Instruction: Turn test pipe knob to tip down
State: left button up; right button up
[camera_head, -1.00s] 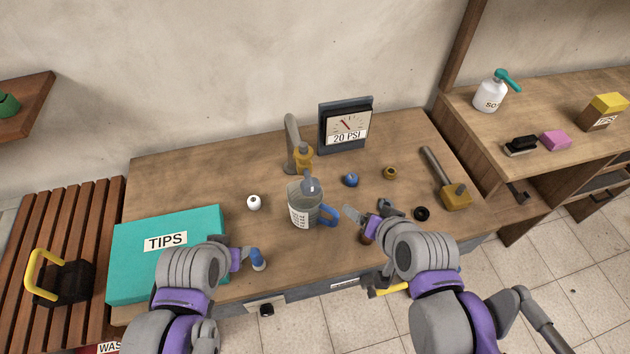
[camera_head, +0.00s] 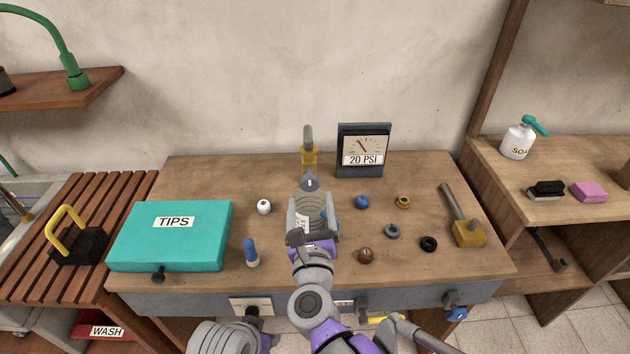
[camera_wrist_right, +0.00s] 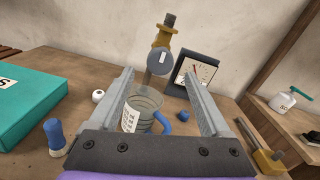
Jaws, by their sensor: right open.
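The test pipe (camera_head: 308,134) stands at the back of the bench, a grey pipe with a brass fitting (camera_head: 309,160). Its grey round knob (camera_wrist_right: 159,62) carries a small white mark, upright and near its upper part in the right wrist view. My right gripper (camera_head: 312,198) is open, in front of the pipe. In the wrist view the knob shows between and beyond the fingertips, apparently untouched. A clear measuring jug (camera_wrist_right: 142,113) with a blue handle stands below the knob; my right gripper mostly hides it in the head view. My left gripper is out of view.
A 20 PSI gauge (camera_head: 362,150) stands right of the pipe. A teal TIPS box (camera_head: 190,250) fills the left.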

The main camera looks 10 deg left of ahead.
aim_at(310, 174)
jog(key=x, duration=1)
jog(key=shift+p, duration=0.4)
grip_shut()
